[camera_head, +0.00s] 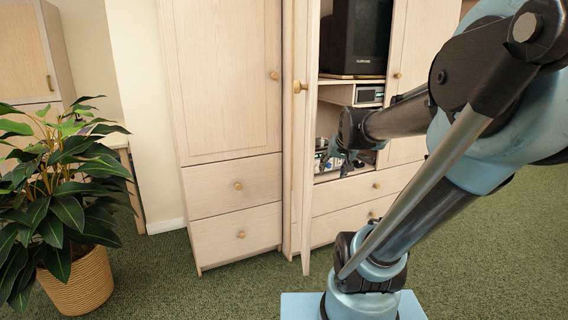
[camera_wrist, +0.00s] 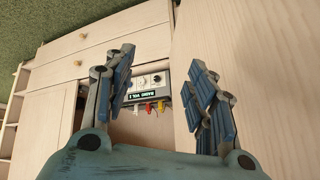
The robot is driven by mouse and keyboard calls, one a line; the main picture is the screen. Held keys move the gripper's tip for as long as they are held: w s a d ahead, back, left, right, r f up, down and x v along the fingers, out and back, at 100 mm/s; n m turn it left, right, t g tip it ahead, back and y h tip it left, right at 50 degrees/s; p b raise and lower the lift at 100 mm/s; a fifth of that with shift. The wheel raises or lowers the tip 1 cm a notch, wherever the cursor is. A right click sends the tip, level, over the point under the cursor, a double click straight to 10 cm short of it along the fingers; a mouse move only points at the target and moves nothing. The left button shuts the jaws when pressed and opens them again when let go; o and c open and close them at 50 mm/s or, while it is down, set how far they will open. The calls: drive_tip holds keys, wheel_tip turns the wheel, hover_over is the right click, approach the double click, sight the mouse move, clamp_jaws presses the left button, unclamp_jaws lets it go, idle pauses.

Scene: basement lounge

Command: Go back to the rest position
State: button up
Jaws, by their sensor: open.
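My gripper (camera_head: 338,158) is at the end of my arm, at the open bay of a wooden cabinet in the head view. In the wrist view my gripper (camera_wrist: 163,82) has its two blue-padded fingers spread apart, with nothing held between them. The open cabinet door (camera_head: 302,110) stands nearly edge-on just left of my gripper. In the wrist view a large pale panel, seemingly this door (camera_wrist: 255,70), fills the right side. My arm partly hides the bay.
A dark television (camera_head: 357,38) sits on the upper shelf, with a small device (camera_head: 369,95) below it. The wrist view shows a grey labelled box (camera_wrist: 150,88) with coloured plugs beyond the fingers. Drawers (camera_head: 232,187) are below. A potted plant (camera_head: 78,283) stands left on green carpet.

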drive_tip(key=s+d+f+n+g, duration=0.1)
drive_tip(key=s+f+g, duration=0.1)
drive_tip(key=s+f, duration=0.4)
drive_tip(key=s+f+n+g+h, duration=0.1)
drive_tip(key=s+f+g, duration=0.2)
drive_tip(key=s, duration=1.1)
wheel_tip(320, 180, down, 4)
drive_tip(key=shift+s+d+r, duration=0.15)
drive_tip(key=shift+s+d, duration=0.15)
drive_tip(key=shift+d, duration=0.05)
